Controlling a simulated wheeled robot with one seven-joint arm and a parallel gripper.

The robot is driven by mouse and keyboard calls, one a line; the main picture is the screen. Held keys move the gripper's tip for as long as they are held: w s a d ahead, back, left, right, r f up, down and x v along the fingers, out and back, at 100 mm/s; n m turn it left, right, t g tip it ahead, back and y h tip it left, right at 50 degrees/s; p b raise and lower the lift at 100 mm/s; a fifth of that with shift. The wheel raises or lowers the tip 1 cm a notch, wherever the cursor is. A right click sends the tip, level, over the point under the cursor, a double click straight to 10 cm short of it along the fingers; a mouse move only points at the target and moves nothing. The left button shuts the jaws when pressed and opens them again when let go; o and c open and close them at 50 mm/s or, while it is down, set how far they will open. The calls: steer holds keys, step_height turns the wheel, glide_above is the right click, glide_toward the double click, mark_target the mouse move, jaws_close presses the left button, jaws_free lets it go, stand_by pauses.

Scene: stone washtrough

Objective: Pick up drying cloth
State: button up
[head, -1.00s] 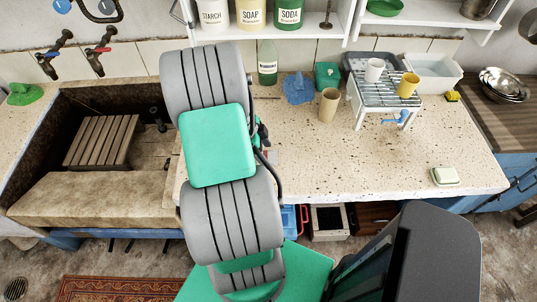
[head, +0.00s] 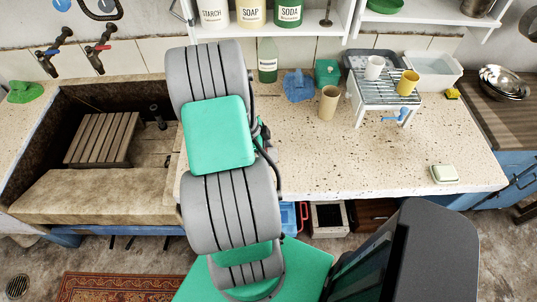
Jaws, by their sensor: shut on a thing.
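A crumpled blue cloth (head: 299,86) lies on the speckled counter near the back wall, between a green bottle and a teal box. A green cloth-like thing (head: 25,92) lies at the far left beside the stone trough. I cannot tell for sure which is the drying cloth. My grey and green arm stands in the middle of the view and covers part of the counter and the trough's right edge. My gripper is hidden behind the arm, so what it holds does not show.
A tan cup (head: 329,102) stands right of the blue cloth. A white rack (head: 387,88) carries a white cup and a yellow mug. A soap dish (head: 444,174) sits near the counter's front right. The counter's middle right is clear. A shelf (head: 300,27) hangs above.

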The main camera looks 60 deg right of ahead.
mark_target(271, 152)
steer(key=shift+c, duration=1.4)
steer(key=shift+r, duration=0.1)
steer(key=shift+r, duration=0.2)
step_height(271, 152, up, 2)
steer(key=shift+w+r, duration=0.1)
steer(key=shift+r, duration=0.1)
steer(key=w+a+r+b, duration=0.1)
steer(key=a+r, duration=0.2)
steer(key=a, duration=0.1)
steer(key=w+a+r+b, duration=0.1)
steer(key=a+r, duration=0.2)
steer(key=a, duration=0.2)
steer(key=w+a+r+b, duration=0.1)
steer(key=w+a+r, duration=0.1)
steer(key=a+r, duration=0.2)
steer(key=shift+w+a+b, duration=0.1)
steer(key=shift+a+b, duration=0.1)
steer(key=shift+b, duration=0.2)
